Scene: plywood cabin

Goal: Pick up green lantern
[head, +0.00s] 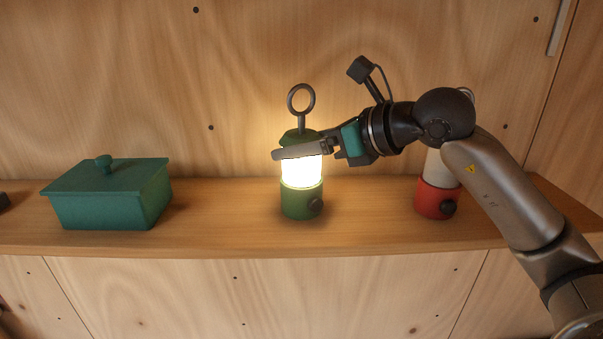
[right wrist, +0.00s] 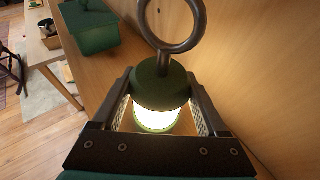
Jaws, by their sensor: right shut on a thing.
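The green lantern (head: 302,202) stands upright on the wooden shelf, its white globe lit and a dark ring handle on top. My right gripper (head: 302,150) comes in from the right and is shut on the lantern around its upper globe, just below the green cap. In the right wrist view the lantern's green cap (right wrist: 161,86) and ring sit between the two fingers (right wrist: 160,112), one finger on each side. The lantern's base appears to rest on the shelf. My left gripper is not in view.
A red lantern (head: 437,202) stands on the shelf (head: 230,215) to the right, partly behind my right arm. A teal lidded box (head: 105,200) sits to the left. The plywood wall is close behind. The shelf between box and green lantern is clear.

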